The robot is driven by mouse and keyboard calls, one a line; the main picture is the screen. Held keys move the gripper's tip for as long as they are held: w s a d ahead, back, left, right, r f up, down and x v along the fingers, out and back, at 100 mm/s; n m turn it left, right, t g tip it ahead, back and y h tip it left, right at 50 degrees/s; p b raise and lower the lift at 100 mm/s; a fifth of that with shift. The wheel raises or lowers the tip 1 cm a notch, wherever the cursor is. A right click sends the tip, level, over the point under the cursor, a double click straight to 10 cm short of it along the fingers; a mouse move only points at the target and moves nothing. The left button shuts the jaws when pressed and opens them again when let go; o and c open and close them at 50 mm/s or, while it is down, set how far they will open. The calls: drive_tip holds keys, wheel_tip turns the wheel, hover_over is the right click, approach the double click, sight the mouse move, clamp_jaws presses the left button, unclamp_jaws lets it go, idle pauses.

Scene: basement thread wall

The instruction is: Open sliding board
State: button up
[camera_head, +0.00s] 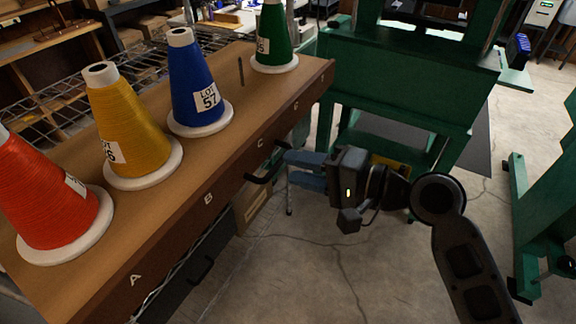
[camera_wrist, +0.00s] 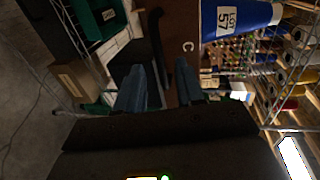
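A long brown wooden shelf (camera_head: 215,165) with letters on its front edge runs along the left of the head view. A black bar handle (camera_head: 266,172) sticks out below the edge near the letter C; it also shows in the wrist view (camera_wrist: 156,32). Another black handle (camera_head: 202,270) sits lower, under B. My gripper (camera_head: 289,168) is just right of the C handle, its two blue fingers apart. In the wrist view my gripper (camera_wrist: 161,68) is open, with the handle ahead of the gap between the fingers. I cannot tell whether the fingers touch it.
Red (camera_head: 50,200), yellow (camera_head: 128,130), blue (camera_head: 195,85) and green (camera_head: 273,38) thread cones stand on the shelf. A green metal frame (camera_head: 400,85) stands behind my arm. A cardboard box (camera_head: 253,205) sits below the shelf. Concrete floor (camera_head: 330,270) is clear in front.

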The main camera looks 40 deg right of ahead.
drive_tip(key=shift+b+v, duration=0.3)
drive_tip(key=shift+v, duration=1.95)
drive_tip(key=shift+f, duration=0.1)
drive_tip(key=s+a+f+n+g+h, duration=0.15)
drive_tip(key=s+f+n+h, duration=0.3)
drive_tip(key=s+f, duration=0.45)
drive_tip(key=s+a+r+n, duration=0.2)
drive_tip(key=s+a+n, duration=0.1)
drive_tip(key=s+n, duration=0.2)
drive_tip(key=s+a+r+n+t, duration=0.1)
drive_tip(key=s+a+r+n, duration=0.2)
drive_tip(key=s+n, duration=0.2)
drive_tip(key=s, duration=0.3)
drive_tip(key=shift+s+a, duration=0.2)
drive_tip(key=shift+a, duration=0.1)
drive_tip(key=shift+o, duration=0.4)
drive_tip(key=shift+r+t, duration=0.1)
drive_tip(key=shift+t, duration=0.15)
drive_tip(key=shift+a, duration=0.15)
